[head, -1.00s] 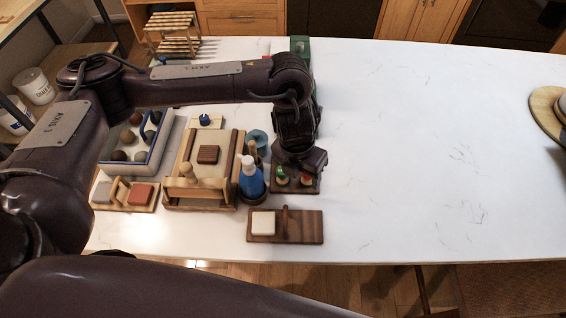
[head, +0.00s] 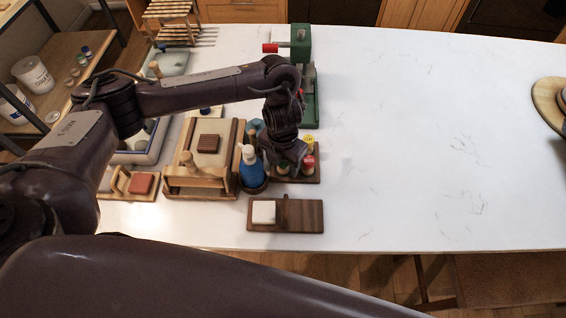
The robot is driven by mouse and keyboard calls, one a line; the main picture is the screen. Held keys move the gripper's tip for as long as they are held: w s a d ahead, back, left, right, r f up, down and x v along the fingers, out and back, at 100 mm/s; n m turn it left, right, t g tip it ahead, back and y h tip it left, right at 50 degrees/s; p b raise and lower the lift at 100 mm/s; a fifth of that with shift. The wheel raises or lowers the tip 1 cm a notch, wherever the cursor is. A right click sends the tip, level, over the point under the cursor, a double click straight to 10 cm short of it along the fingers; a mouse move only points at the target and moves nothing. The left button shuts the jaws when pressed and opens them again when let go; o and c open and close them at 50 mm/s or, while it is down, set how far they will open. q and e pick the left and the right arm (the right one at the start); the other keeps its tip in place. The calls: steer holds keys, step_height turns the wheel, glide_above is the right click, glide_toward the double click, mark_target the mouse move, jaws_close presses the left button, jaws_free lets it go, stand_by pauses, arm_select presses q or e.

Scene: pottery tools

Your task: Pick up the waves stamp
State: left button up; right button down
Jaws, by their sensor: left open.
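A small dark wooden stamp tray (head: 299,178) stands at the middle of the bench with several small stamps on it. I see a yellow-topped stamp (head: 309,140), a red-topped stamp (head: 308,162) and a green-topped stamp (head: 284,169). Their faces are hidden, so I cannot tell which is the waves stamp. My left gripper (head: 289,166) points down over the tray's left part, close to the green-topped stamp. It is open. Its fingertips are dark and partly hidden, and I cannot tell whether they touch a stamp. My right gripper is out of view.
A blue bottle (head: 250,168) in a dark holder stands close left of the tray. A wooden frame board (head: 212,180) with a brown block (head: 208,143) lies further left. A wooden board with a white block (head: 264,212) lies in front.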

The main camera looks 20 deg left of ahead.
arm_select(q)
steer(key=c, duration=1.1)
steer(key=shift+r, duration=0.1)
